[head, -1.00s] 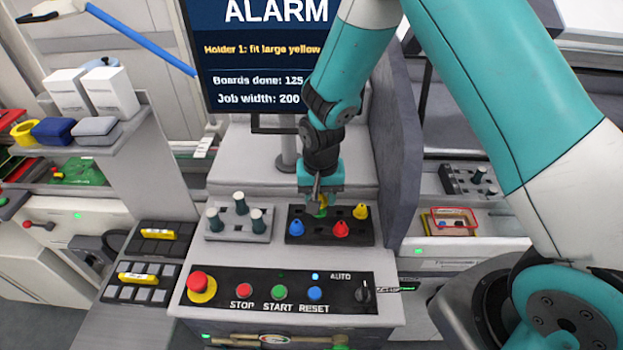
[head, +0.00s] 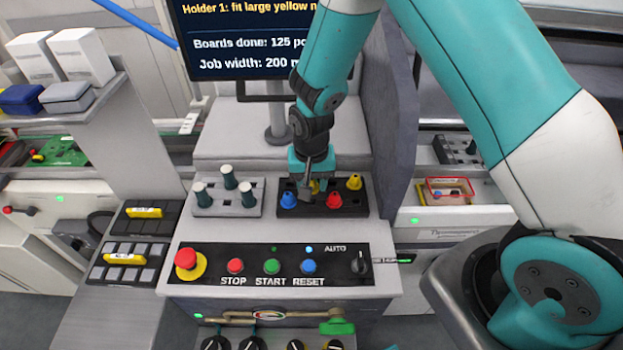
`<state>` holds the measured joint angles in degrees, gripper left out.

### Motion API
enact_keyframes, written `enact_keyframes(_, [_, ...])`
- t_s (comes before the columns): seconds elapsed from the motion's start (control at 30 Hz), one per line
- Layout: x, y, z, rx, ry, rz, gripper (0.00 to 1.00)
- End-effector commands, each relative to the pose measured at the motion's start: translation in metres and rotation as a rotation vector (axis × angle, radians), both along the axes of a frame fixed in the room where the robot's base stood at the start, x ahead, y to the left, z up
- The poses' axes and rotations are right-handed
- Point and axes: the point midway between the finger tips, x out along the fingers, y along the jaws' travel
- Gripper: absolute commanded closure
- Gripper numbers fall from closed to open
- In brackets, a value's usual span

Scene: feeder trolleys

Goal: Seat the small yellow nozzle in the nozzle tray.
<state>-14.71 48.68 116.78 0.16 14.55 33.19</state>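The dark nozzle tray (head: 345,211) lies on the machine top behind the button panel. My gripper (head: 309,190) points down at the tray's middle, between the blue nozzle and the red one. A small yellow nozzle (head: 316,186) shows right at the fingers, partly hidden by them. I cannot tell whether the fingers grip it or only stand beside it, nor whether it is fully down in a hole. Another yellow nozzle (head: 354,182) stands at the tray's back right.
A blue nozzle (head: 289,199) and a red nozzle (head: 334,200) stand in the tray's front row, close to my fingers. A grey holder (head: 240,210) with dark-and-white pegs stands to the left. The button panel (head: 210,252) is in front; the screen (head: 240,50) is behind.

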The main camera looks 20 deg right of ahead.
Motion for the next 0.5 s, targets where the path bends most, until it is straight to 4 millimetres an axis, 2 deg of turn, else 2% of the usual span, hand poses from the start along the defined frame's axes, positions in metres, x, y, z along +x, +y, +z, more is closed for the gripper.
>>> enact_keyframes(0.03, [0.000,0.000,-0.007,0.000,0.000,0.000,0.82])
enact_keyframes(0.5, [0.000,0.000,-0.041,0.000,0.000,0.000,0.82])
